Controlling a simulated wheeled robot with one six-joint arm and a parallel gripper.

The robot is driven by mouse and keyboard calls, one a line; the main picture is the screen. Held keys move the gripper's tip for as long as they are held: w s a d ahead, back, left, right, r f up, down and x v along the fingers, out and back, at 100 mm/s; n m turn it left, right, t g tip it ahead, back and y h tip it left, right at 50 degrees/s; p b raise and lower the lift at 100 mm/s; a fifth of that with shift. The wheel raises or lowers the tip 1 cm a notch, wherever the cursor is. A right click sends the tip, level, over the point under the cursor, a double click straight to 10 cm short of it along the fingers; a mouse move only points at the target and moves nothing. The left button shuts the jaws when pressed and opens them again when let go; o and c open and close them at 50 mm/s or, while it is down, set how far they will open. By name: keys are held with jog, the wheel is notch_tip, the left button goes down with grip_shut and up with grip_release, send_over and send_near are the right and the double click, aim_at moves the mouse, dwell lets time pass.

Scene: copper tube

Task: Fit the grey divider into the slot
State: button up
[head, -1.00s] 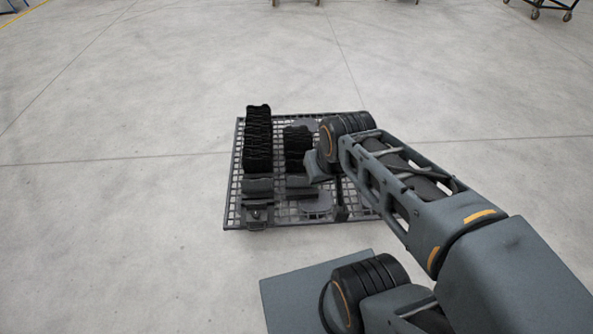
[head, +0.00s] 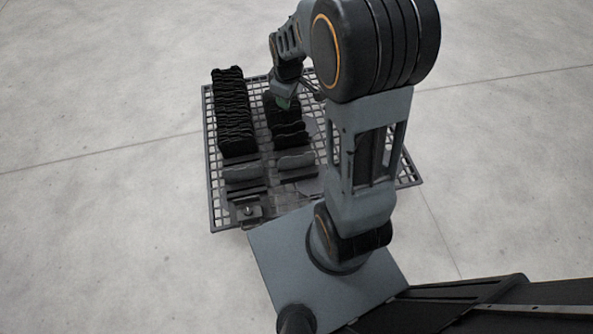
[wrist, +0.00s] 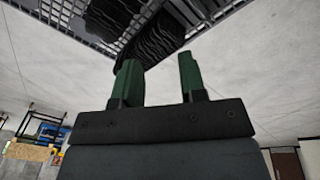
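Two grey dividers stand at the front of two rows on a dark mesh rack: a left grey divider (head: 242,173) and a right grey divider (head: 297,161). I cannot tell which one the task means. Behind them are rows of black wavy dividers (head: 235,115). My gripper (head: 285,103) is over the back part of the right row, partly hidden by my arm. In the wrist view my gripper (wrist: 158,75) has two green fingers spread apart, with nothing held between them. Black wavy dividers (wrist: 165,38) show beyond the fingertips. No empty slot is clearly visible.
The mesh rack (head: 212,190) has a small dark block with a knob (head: 248,210) at its front left corner. A round grey pad shows partly beside the right row. Open concrete floor surrounds the rack on the left and back.

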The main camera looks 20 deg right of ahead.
jog(key=w+d+f+n+g+b, duration=0.1)
jog(key=w+d+f+n+b, duration=0.15)
jog(key=f, duration=0.85)
jog(key=w+d+f+n+b, duration=0.1)
jog(key=w+f+n+b, duration=0.2)
jog(key=f, duration=0.7)
jog(key=n+b, duration=0.2)
jog(key=b, duration=0.5)
send_over(297, 158)
jog(key=shift+g, duration=0.4)
jog(key=f, duration=2.1)
jog(key=shift+w+d+f, duration=0.2)
jog(key=shift+w+f, duration=0.05)
jog(key=shift+f, duration=0.05)
jog(key=shift+s+f+b, duration=0.1)
jog(key=shift+f+b, duration=1.35)
jog(key=shift+f, duration=1.75)
jog(key=shift+c, duration=0.2)
grip_shut()
